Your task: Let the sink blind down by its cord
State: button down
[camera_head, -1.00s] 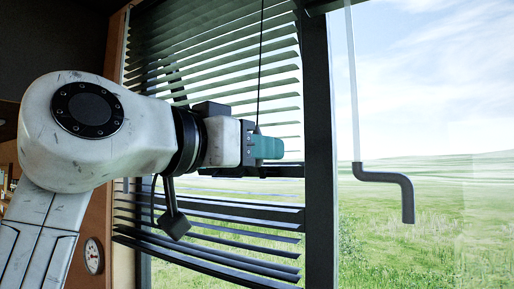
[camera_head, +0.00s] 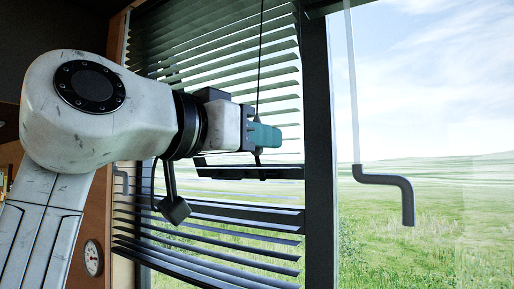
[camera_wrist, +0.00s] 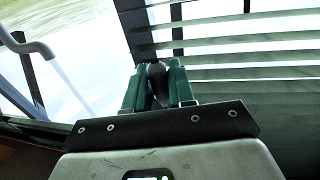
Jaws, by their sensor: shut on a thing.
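The dark slatted blind (camera_head: 215,58) hangs across the window at the left in the head view. Its thin black cord (camera_head: 259,70) runs down in front of the slats to my gripper (camera_head: 266,136). The green fingers are shut on the cord's dark end knob (camera_wrist: 157,80), which sits between them in the wrist view. A little of the knob shows below the fingers in the head view. More slats (camera_head: 215,237) show below my gripper, with grass visible between them. My arm hides part of the blind's left side.
A dark horizontal bar (camera_head: 248,172) lies just below my gripper in the head view. A dark window post (camera_head: 318,150) stands to the right. Beyond it hangs a pale rod with a dark crank handle (camera_head: 388,183). A round dial (camera_head: 93,258) is on the wooden wall at lower left.

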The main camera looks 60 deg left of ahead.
jog(key=c, duration=1.1)
grip_release()
jog(key=shift+f, duration=0.1)
jog(key=b+v, duration=0.4)
jog(key=v, duration=0.7)
jog(key=shift+a, duration=0.1)
